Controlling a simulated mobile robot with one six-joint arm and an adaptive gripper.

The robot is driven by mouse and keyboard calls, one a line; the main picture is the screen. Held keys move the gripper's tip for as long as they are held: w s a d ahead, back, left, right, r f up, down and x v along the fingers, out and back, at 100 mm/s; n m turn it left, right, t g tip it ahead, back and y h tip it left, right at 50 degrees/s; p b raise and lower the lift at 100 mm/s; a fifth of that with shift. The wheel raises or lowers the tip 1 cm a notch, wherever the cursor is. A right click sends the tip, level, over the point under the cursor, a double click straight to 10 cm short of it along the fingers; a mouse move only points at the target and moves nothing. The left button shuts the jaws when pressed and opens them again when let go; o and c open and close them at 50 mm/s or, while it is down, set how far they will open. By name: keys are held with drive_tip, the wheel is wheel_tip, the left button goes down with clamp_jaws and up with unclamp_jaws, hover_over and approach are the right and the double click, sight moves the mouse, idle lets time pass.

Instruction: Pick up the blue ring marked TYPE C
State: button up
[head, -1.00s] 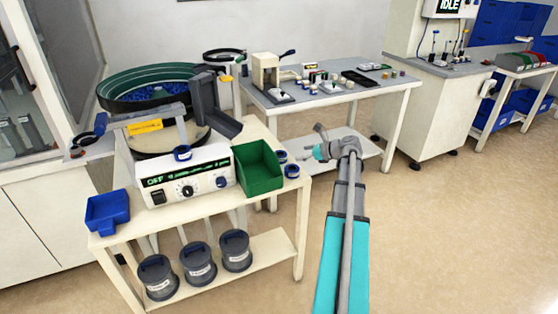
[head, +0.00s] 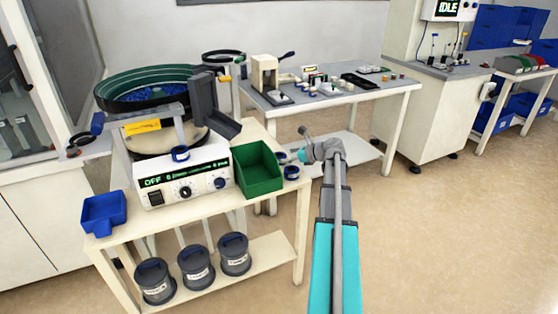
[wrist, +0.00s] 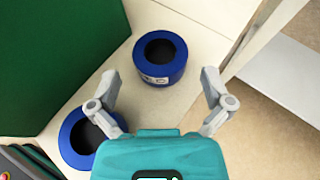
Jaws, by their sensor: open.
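Two blue rings with dark centres stand on the cream bench top beside the green bin in the wrist view. The farther blue ring (wrist: 178,66) has a white label on its side; its visible end seems to read C. The other blue ring (wrist: 73,136) is lower left, partly hidden by my left finger, with no label visible. In the head view these rings (head: 292,173) sit right of the bin; I cannot tell which is which. My gripper (wrist: 160,86) is open and empty, its fingers either side of the labelled ring in the picture, apart from it.
The green bin (head: 258,169) stands close beside the rings. The bench edge and open floor (head: 440,220) lie to the right. A second table (head: 345,95) stands behind.

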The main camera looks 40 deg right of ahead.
sight(281, 155)
drive_tip(key=shift+b+x, duration=0.65)
drive_tip(key=shift+x, duration=1.4)
drive_tip(key=c, duration=1)
drive_tip(key=shift+c, duration=0.2)
drive_tip(key=shift+r, duration=0.2)
